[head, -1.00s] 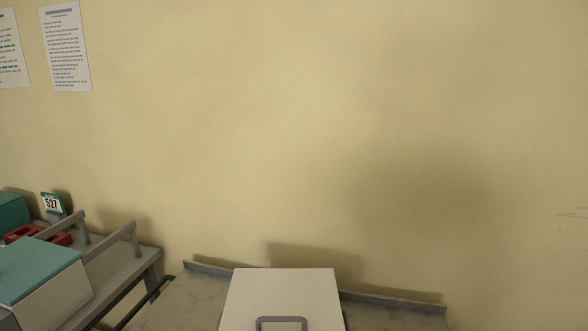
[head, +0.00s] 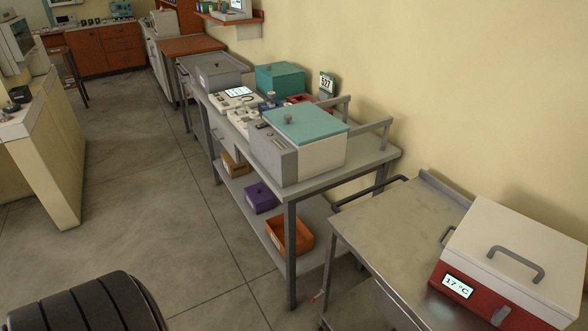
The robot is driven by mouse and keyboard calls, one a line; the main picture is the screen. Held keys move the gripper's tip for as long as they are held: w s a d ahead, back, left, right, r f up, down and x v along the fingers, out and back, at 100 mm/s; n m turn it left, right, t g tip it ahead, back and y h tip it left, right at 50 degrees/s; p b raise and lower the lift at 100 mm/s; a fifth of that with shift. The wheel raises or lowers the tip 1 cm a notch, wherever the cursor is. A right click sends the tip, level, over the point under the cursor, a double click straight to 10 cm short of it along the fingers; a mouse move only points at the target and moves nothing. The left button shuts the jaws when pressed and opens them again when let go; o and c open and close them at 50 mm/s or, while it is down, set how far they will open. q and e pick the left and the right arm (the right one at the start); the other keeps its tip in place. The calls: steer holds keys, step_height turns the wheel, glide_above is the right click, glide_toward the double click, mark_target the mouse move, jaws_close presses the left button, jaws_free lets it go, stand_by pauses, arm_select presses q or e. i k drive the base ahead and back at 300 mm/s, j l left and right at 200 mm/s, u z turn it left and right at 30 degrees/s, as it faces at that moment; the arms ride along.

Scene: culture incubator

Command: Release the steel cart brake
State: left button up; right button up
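The steel cart (head: 405,225) stands at the lower right against the wall, its bare metal top seen from above. A dark bar handle (head: 370,191) sticks out from its left end. A small red piece (head: 315,298) shows low by its near left leg; it is too small to tell whether it is the brake or how it is set. The cart's wheels are not clearly visible. Neither of my grippers is in view.
A white and red box (head: 510,260) reading 17 °C sits on the cart. Left of it, a grey bench (head: 335,178) carries a teal-lidded device (head: 305,125), with an orange bin (head: 303,235) on its lower shelf. The floor aisle (head: 150,200) is clear.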

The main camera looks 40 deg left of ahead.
mark_target(312, 299)
steer(key=k+j+u, duration=0.2)
steer(key=k+j, duration=0.35)
steer(key=k+j+u, duration=0.2)
steer(key=k+j, duration=0.3)
steer(key=j, duration=0.25)
